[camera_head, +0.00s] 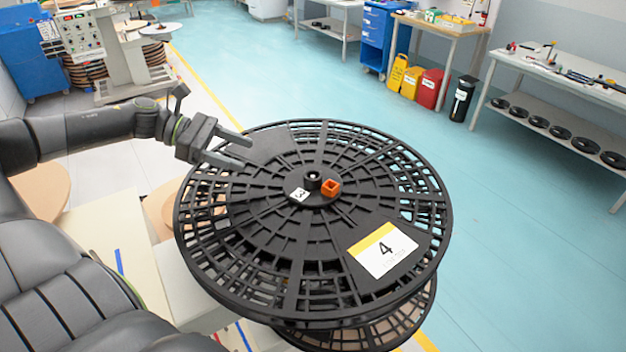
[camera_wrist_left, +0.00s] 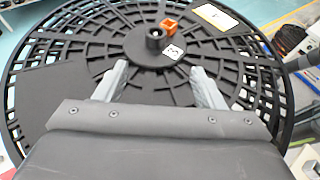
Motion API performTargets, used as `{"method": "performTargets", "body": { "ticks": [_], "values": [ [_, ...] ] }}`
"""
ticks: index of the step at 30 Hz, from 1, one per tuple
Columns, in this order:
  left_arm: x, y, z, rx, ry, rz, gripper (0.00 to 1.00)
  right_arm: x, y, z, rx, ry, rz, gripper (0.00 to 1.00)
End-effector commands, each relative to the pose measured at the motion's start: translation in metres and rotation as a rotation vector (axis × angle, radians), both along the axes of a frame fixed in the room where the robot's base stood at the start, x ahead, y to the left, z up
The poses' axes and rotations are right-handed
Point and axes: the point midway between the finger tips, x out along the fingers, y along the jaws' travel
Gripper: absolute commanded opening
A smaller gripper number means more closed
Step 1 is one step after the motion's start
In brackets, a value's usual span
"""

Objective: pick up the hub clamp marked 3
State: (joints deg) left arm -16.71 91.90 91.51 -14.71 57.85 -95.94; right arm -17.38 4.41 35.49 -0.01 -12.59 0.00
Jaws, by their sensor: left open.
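The hub clamp (camera_head: 313,179) shows as a short black round post at the centre of a large black reel (camera_head: 268,268). A small white tag with a 3 (camera_head: 299,194) lies beside it, and an orange square piece (camera_head: 331,188) sits on its other side. In the left wrist view the clamp (camera_wrist_left: 154,39) is ahead of the fingertips, slightly left of centre. My left gripper (camera_head: 246,153) is open and empty above the reel's left far part, apart from the clamp. My right gripper is not in view.
A white and yellow label with a 4 (camera_head: 384,250) is on the reel's near right. A workbench (camera_head: 572,78), a black bin (camera_head: 463,99) and a blue cabinet (camera_head: 377,37) stand at the back right. A machine (camera_head: 133,65) stands at the back left. The teal floor between is clear.

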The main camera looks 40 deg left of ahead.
Motion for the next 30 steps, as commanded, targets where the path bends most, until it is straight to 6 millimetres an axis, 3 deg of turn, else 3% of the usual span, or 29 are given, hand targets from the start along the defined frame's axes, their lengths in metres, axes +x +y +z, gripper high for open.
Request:
{"method": "performTargets", "body": {
  "ticks": [1, 6, 21, 30],
  "values": [
    [0.005, -0.007, -0.006, -0.003, -0.008, -0.002, 0.63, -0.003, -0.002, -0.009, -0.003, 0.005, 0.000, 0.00],
    [0.016, -0.024, -0.013, -0.004, -0.008, -0.001, 0.63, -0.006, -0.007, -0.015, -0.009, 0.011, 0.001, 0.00],
    [0.042, -0.066, -0.029, -0.006, -0.004, 0.001, 0.63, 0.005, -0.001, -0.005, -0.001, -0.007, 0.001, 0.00],
    [0.050, -0.080, -0.038, -0.002, -0.001, 0.001, 0.63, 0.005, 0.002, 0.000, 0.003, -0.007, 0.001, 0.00]
  ]
}}
